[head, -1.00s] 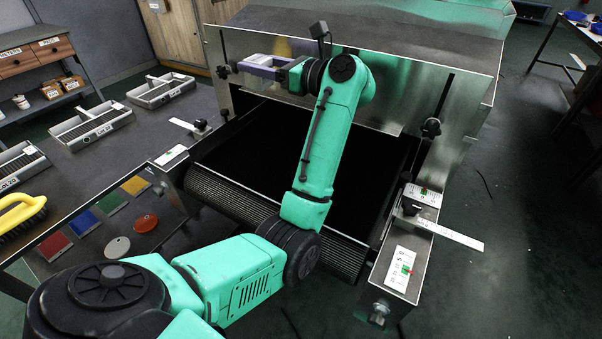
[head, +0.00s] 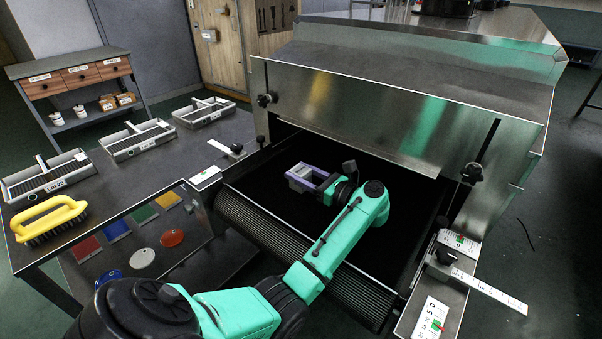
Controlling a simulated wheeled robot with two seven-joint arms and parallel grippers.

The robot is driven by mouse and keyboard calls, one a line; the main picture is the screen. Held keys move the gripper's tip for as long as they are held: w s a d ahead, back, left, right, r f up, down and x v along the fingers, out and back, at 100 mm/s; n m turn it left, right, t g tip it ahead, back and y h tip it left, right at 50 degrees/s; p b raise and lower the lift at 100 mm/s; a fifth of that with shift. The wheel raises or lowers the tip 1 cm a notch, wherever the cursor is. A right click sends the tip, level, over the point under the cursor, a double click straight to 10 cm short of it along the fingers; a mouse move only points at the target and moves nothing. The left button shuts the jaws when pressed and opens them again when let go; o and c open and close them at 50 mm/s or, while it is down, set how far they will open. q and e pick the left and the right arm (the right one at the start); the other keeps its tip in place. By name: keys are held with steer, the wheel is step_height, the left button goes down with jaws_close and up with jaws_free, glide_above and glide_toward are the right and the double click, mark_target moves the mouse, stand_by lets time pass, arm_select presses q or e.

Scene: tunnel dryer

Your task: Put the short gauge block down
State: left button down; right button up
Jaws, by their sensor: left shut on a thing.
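My left gripper (head: 304,178) is at the mouth of the tunnel dryer (head: 410,108), low over its dark belt (head: 300,220), in front of and below the hood's front edge. Its purple and grey jaws are shut on the short gauge block, which shows little between them; its outline is hard to make out. I cannot tell whether the block touches the belt. My right gripper is not in view.
Metal side rails carry white scales (head: 432,318) and black knobs. On the left table are several grey trays (head: 137,140), a yellow brush (head: 46,217) and coloured plates (head: 116,231). The belt around the gripper is clear.

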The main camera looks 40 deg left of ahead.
mark_target(307, 176)
arm_select(q)
steer(key=c, duration=0.6)
jaws_free()
steer(key=o, duration=0.4)
steer(key=shift+r, duration=0.1)
steer(key=d+b, duration=0.2)
steer(key=d, duration=0.4)
steer(key=shift+d, duration=0.8)
